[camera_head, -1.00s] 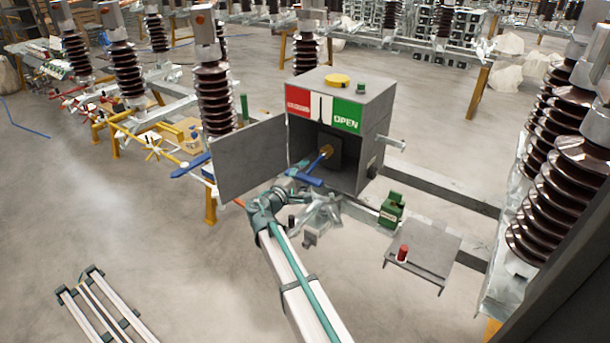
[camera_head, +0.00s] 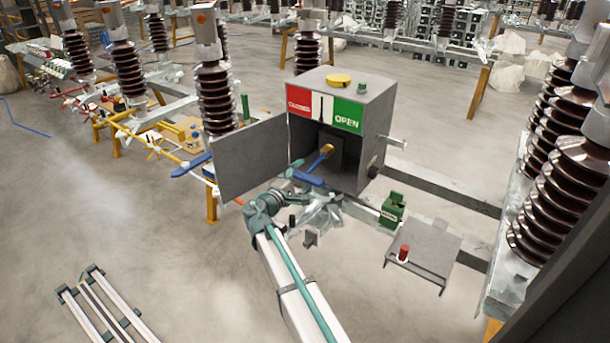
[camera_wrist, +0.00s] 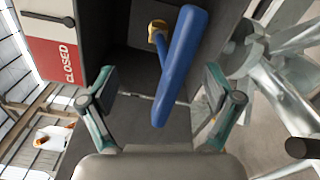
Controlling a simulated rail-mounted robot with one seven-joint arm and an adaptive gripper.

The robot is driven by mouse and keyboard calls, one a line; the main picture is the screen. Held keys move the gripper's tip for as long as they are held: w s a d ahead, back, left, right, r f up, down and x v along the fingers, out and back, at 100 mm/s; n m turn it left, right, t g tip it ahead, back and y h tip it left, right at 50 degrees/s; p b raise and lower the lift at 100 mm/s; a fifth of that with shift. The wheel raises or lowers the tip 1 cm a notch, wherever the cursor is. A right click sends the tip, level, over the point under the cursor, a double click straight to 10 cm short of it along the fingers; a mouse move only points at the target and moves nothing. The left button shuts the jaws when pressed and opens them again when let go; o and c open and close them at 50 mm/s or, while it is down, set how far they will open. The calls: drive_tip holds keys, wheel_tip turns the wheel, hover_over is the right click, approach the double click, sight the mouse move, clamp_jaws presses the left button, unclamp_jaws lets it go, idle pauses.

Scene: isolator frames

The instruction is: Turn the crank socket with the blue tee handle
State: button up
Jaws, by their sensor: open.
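The blue tee handle (camera_head: 308,178) sits at the open front of the grey box. Its shaft ends at a brass-coloured crank socket (camera_head: 326,150) inside the box. In the wrist view the blue bar (camera_wrist: 181,66) runs slanted between my open fingers, and the socket (camera_wrist: 157,27) shows behind its upper end. My gripper (camera_wrist: 160,92) is open around the lower part of the bar, with a gap on both sides. In the head view my gripper (camera_head: 288,182) is just left of the handle, partly merged with it; contact cannot be told.
The box (camera_head: 375,130) has red CLOSED and green OPEN labels. Its door (camera_head: 248,160) stands open on the left, near my arm. A shelf (camera_head: 430,250) with a red item (camera_head: 403,252) and a green device (camera_head: 391,209) are at the right.

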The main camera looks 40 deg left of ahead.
drive_tip(key=s, duration=1)
drive_tip(key=shift+s+d, duration=0.25)
drive_tip(key=shift+d, duration=0.15)
idle(1.0)
drive_tip(key=s+d+f+m+g+h+b, duration=0.15)
drive_tip(key=d+f+m+g+h, duration=0.65)
drive_tip(key=d+f, duration=2.9)
drive_tip(key=s+d+f+m+g+y, duration=0.2)
drive_tip(key=s+d+f+m+g, duration=0.15)
drive_tip(key=d+g, duration=0.4)
drive_tip(key=s+d+f+m+g+y, duration=0.1)
drive_tip(key=s+d+f+m+g, duration=0.3)
drive_tip(key=d, duration=0.6)
drive_tip(key=s+d+f+m+g+y, duration=0.2)
drive_tip(key=s+d+f+m, duration=0.1)
drive_tip(key=s+d, duration=0.5)
drive_tip(key=s+d+f+m+g+y+b, duration=0.1)
drive_tip(key=s+d+f+m+g, duration=0.2)
drive_tip(key=s+d, duration=0.5)
drive_tip(key=shift+s+d+f+m+y, duration=0.2)
drive_tip(key=shift+s+d+m+y, duration=0.2)
drive_tip(key=shift+s, duration=1.35)
